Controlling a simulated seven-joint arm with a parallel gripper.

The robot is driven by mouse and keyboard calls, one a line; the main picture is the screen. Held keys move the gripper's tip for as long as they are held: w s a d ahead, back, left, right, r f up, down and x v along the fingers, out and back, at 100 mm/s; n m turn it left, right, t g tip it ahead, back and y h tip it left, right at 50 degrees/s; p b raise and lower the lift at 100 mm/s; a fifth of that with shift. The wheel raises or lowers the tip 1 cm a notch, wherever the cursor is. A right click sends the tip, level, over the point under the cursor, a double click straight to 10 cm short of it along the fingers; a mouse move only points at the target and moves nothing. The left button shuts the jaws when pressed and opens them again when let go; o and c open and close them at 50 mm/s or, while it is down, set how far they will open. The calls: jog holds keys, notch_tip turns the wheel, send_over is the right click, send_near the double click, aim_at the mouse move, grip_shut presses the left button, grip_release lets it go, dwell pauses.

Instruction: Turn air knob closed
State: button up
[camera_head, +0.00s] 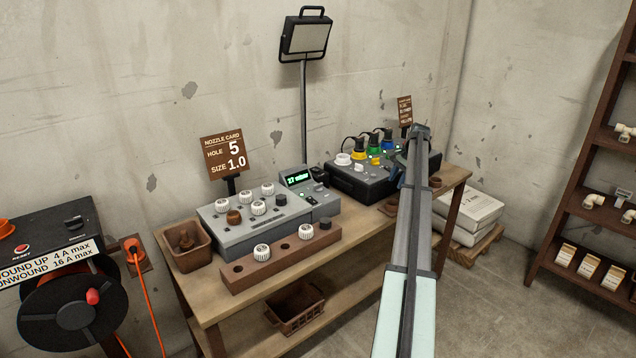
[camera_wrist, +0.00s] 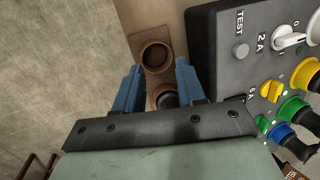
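My gripper (camera_wrist: 158,68) is open, its two blue fingers apart. Below them in the wrist view is a brown block (camera_wrist: 140,42) with a round recess (camera_wrist: 154,56). A dark round piece (camera_wrist: 167,100) shows between the fingers, partly hidden by the gripper body; I cannot tell whether the fingers touch it. No knob is clearly labelled air. The dark control box (camera_wrist: 212,60) lies to the right, with a white lever (camera_wrist: 288,40) and a small yellow knob (camera_wrist: 271,91).
A grey console (camera_head: 222,234) with several knobs and a brown rack (camera_head: 262,268) stand on the wooden bench (camera_head: 340,240). A lamp (camera_head: 305,38) stands behind. Yellow, green (camera_wrist: 292,107) and blue (camera_wrist: 279,131) plugs crowd the box's right side.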

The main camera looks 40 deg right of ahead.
jog(key=w+a+r+g, duration=0.1)
jog(key=w+a+r, duration=0.2)
jog(key=w+a, duration=0.4)
jog(key=w+a+r+g, duration=0.1)
jog(key=w+a+r, duration=0.2)
jog(key=w+a, duration=0.35)
notch_tip(320, 180, up, 3)
jog(key=g+h, duration=0.1)
send_over(318, 184)
notch_tip(318, 184, down, 13)
jog(key=shift+w+d+f, duration=0.1)
jog(key=shift+c, duration=0.3)
grip_shut()
